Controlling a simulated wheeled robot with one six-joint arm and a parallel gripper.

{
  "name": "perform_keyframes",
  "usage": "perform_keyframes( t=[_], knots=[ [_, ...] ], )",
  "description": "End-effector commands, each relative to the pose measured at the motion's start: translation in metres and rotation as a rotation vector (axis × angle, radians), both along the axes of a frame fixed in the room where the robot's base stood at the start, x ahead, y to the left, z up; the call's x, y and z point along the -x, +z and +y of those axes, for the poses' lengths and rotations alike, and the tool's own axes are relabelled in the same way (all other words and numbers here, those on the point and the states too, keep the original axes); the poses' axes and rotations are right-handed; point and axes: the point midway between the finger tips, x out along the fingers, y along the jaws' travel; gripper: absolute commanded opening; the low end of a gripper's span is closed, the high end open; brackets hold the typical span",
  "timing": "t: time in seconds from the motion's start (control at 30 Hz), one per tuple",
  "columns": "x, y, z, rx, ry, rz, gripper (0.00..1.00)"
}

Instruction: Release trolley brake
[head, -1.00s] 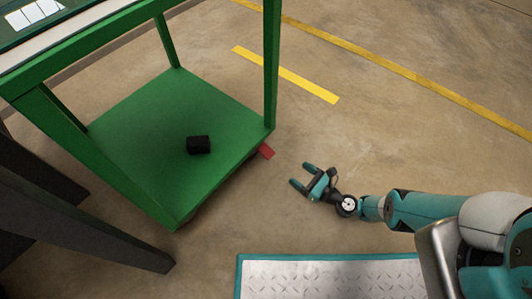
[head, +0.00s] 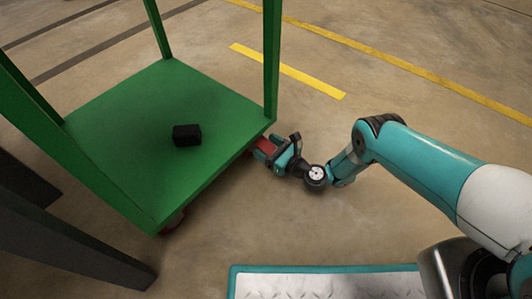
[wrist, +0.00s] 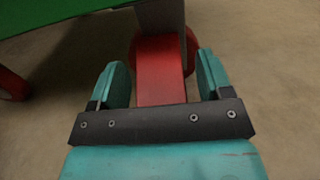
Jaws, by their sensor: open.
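The green trolley (head: 130,105) stands on the left, with its lower shelf and posts in the head view. Its red brake pedal (head: 265,145) sticks out at the shelf's near right corner. In the wrist view the red pedal (wrist: 161,80) lies between my two teal fingers, with a gap on each side. My gripper (head: 267,148) is open around or just above the pedal; the exact height is hard to tell. In the wrist view my gripper (wrist: 162,82) points at the red wheel (wrist: 188,52) behind the pedal.
A small black block (head: 187,135) lies on the trolley's lower shelf. Another red wheel (head: 173,222) sits under the front corner. Dark grey legs (head: 70,235) stand at the lower left. The floor to the right of the trolley is clear, with yellow lines (head: 290,72).

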Motion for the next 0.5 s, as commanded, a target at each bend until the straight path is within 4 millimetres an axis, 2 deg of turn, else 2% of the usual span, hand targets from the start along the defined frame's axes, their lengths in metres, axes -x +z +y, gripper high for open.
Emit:
perform_keyframes(
  t=[0.5],
  knots=[
    [-0.0040, 0.0012, 0.0059, 0.000, 0.000, 0.000, 0.72]
  ],
)
